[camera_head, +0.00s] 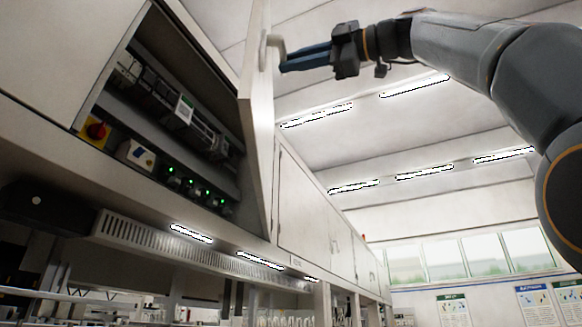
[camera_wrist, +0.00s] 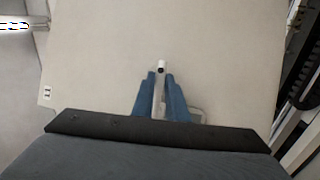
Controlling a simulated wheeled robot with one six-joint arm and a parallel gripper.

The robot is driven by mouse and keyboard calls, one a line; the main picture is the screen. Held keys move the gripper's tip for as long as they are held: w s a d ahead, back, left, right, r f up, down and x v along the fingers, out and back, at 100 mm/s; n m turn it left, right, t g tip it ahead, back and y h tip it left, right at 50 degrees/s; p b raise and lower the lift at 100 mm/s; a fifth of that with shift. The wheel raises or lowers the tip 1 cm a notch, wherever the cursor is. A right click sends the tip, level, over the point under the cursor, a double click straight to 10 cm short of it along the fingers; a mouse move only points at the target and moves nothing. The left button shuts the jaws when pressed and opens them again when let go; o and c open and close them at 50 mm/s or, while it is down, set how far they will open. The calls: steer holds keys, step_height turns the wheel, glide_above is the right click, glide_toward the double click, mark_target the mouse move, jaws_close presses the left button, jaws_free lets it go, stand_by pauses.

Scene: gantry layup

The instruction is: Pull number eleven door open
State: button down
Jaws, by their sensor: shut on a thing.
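The number eleven door (camera_head: 258,130) stands swung open from its cabinet, edge toward the head camera. In the wrist view the door (camera_wrist: 230,60) fills most of the picture, with a small "11" label (camera_wrist: 47,92) near its left edge. My gripper (camera_head: 284,66) is shut on the door's pale handle (camera_head: 265,48). In the wrist view the blue fingers of my gripper (camera_wrist: 161,95) close on both sides of the handle (camera_wrist: 161,68). The fingers and the gripper body hide part of the handle.
The open cabinet (camera_head: 160,110) holds electrical units, a red and yellow rotary switch (camera_head: 97,130) and several green lights. Closed cabinet doors (camera_head: 302,205) continue to the right along the same row. A slotted duct (camera_head: 150,235) runs below. Open room lies right of the door.

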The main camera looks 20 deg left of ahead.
steer(key=shift+w+a+f, duration=0.1)
steer(key=shift+w+f, duration=0.15)
steer(key=c, duration=1.9)
jaws_free()
steer(key=shift+o, duration=0.7)
steer(key=shift+s+r, duration=0.1)
steer(key=b+v, duration=0.2)
steer(key=v, duration=0.5)
steer(key=shift+d, duration=0.4)
